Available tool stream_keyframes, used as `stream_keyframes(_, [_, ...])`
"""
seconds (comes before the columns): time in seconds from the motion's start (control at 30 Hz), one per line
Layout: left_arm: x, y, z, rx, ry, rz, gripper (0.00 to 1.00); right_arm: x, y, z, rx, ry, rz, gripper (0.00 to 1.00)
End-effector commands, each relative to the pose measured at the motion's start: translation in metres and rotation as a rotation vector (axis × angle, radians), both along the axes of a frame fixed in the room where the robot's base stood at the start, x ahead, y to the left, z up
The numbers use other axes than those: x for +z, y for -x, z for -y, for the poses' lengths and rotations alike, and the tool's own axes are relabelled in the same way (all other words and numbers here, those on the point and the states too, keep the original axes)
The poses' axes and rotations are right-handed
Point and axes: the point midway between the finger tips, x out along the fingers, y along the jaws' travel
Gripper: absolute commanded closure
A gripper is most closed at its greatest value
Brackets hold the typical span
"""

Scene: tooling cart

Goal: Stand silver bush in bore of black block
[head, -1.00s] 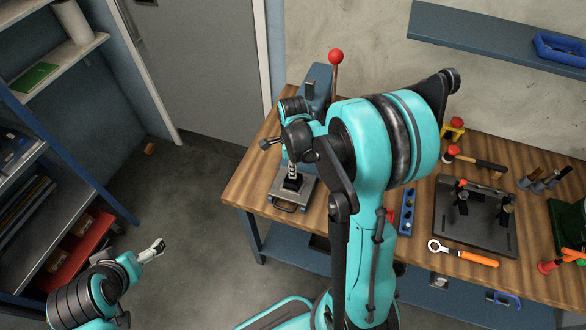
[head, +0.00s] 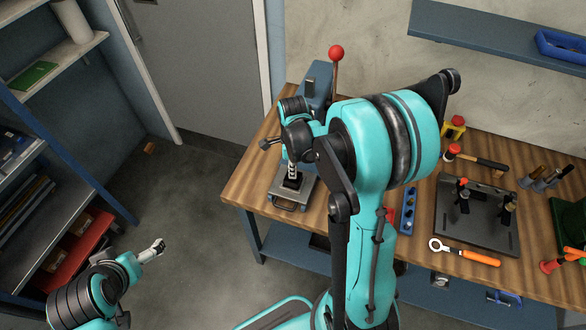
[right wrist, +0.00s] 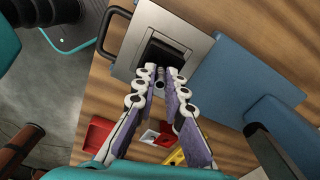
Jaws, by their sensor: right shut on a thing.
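The black block (right wrist: 165,52) sits on a silver plate at the workbench's left end; in the head view the block (head: 292,182) is partly covered by my right gripper. My right gripper (right wrist: 160,74) points down at the block, with its fingertips close together at the block's edge. It is shut on the silver bush (right wrist: 160,84), of which only a small grey part shows between the fingers. The bore is hidden, and I cannot tell whether the bush touches the block. My left gripper (head: 158,246) is above the floor at lower left, far from the bench; its jaw opening is too small to read.
A blue press (head: 318,82) with a red-knobbed lever stands right behind the block. Further right on the wooden bench (head: 250,180) are a dark tray (head: 478,235), an orange-handled wrench (head: 479,257) and a hammer (head: 485,164). A shelf unit (head: 50,200) stands at left.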

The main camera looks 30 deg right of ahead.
Motion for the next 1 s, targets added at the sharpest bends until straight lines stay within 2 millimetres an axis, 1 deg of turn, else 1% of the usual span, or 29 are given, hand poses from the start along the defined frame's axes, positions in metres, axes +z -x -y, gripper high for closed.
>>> stream_keyframes(0.97, [-0.0044, 0.0, 0.0, 0.0, 0.0, 0.0, 0.0, -0.003, 0.0, 0.0, 0.0, 0.0, 0.0, 1.0])
stream_keyframes(1.0, [-0.0044, 0.0, 0.0, 0.0, 0.0, 0.0, 0.0, -0.003, 0.0, 0.0, 0.0, 0.0, 0.0, 0.79])
